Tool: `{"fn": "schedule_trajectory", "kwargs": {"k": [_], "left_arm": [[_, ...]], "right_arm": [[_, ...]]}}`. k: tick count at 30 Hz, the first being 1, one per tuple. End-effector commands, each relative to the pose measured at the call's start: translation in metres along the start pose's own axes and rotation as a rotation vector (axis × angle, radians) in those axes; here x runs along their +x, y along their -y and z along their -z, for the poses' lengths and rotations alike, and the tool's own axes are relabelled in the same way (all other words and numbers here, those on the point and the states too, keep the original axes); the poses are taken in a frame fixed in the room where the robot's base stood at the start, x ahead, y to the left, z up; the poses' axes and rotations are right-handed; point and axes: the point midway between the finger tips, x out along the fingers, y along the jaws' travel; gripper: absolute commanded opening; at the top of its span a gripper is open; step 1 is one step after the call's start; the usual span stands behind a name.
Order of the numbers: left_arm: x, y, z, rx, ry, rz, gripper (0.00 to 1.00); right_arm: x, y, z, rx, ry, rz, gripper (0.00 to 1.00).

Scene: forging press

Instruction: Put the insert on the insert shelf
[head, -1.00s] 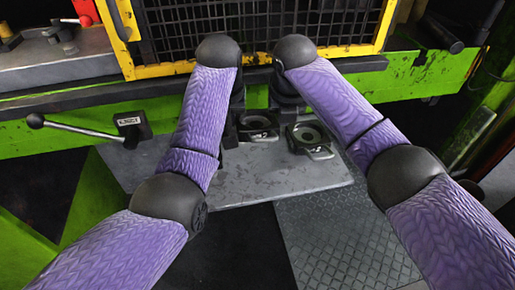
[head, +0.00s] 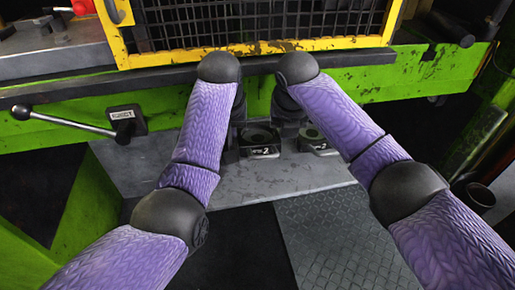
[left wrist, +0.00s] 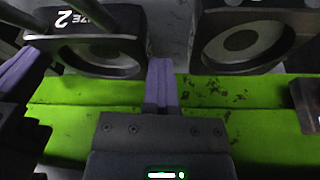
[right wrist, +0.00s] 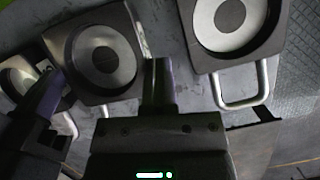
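A dark block-shaped insert (head: 260,140) with a round ring and a "2" label sits on the grey metal shelf (head: 270,182) in the head view. A second similar insert (head: 314,137) is to its right, partly behind my right arm. The left wrist view shows two inserts, one labelled (left wrist: 92,50), one plain from this side (left wrist: 245,38). My left gripper (left wrist: 160,85) points between them, fingers together, nothing seen between. My right gripper (right wrist: 158,85) also looks shut and empty, beside an insert (right wrist: 100,55). Another insert (right wrist: 235,25) has a pale loop handle. Head-view fingertips are mostly hidden.
The green press beam (head: 60,137) and yellow-framed mesh guard (head: 260,45) stand behind the shelf. An EJECT lever (head: 75,122) projects at left. Diamond-plate flooring (head: 345,240) lies in front. The two grippers are close together.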

Motion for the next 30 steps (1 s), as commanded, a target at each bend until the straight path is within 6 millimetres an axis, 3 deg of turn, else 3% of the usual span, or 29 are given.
{"fn": "schedule_trajectory", "kwargs": {"k": [2,6,7,10,15,24,30], "left_arm": [[-0.002,0.004,0.0,0.005,-0.004,-0.014,0.0],[-0.002,0.013,-0.001,0.01,-0.004,-0.023,0.3],[-0.002,0.014,-0.001,0.01,-0.004,-0.023,0.34],[-0.002,0.014,-0.001,0.009,-0.004,-0.021,0.34],[-0.002,0.015,-0.001,0.008,-0.004,-0.019,0.34],[-0.005,0.015,0.001,0.007,-0.005,-0.018,0.34],[-0.05,0.015,0.016,0.007,-0.01,-0.018,0.34]], "right_arm": [[-0.003,0.004,-0.001,-0.006,0.006,-0.013,0.0],[-0.003,0.015,0.0,-0.01,0.008,-0.013,0.0],[-0.003,0.015,0.0,-0.01,0.007,-0.013,0.0],[-0.003,0.015,0.0,-0.009,0.006,-0.011,0.0],[-0.003,0.016,0.0,-0.008,0.005,-0.008,0.34],[-0.002,0.017,0.0,-0.007,0.004,-0.006,0.34],[-0.002,0.017,0.0,-0.007,0.004,-0.006,0.34]]}}
